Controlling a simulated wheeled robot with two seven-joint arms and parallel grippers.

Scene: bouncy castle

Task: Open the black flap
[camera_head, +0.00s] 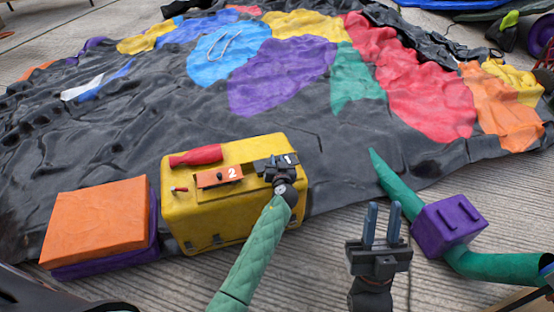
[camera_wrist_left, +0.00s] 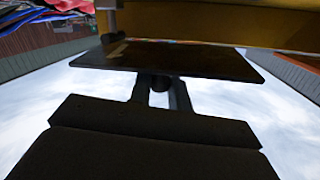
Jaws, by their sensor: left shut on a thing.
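The yellow box (camera_head: 205,228) stands on the floor at the edge of the black sheet. On its top right is the small black flap (camera_head: 262,166), next to a white "1". My left gripper (camera_head: 280,174) is at the flap, and its fingers are shut on it. In the left wrist view the flap (camera_wrist_left: 215,62) is a flat dark plate at the fingertips (camera_wrist_left: 160,82), with the yellow box (camera_wrist_left: 220,22) beyond it. How far the flap is tilted is unclear. My right gripper (camera_head: 381,222) is open and empty, right of the box.
On the box are a red handle-like piece (camera_head: 196,156) and an orange panel (camera_head: 212,178) marked "2". An orange and purple block (camera_head: 97,220) stands left. A purple box (camera_head: 447,226) with teal tubes lies right. A colourful deflated sheet (camera_head: 330,140) spreads behind.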

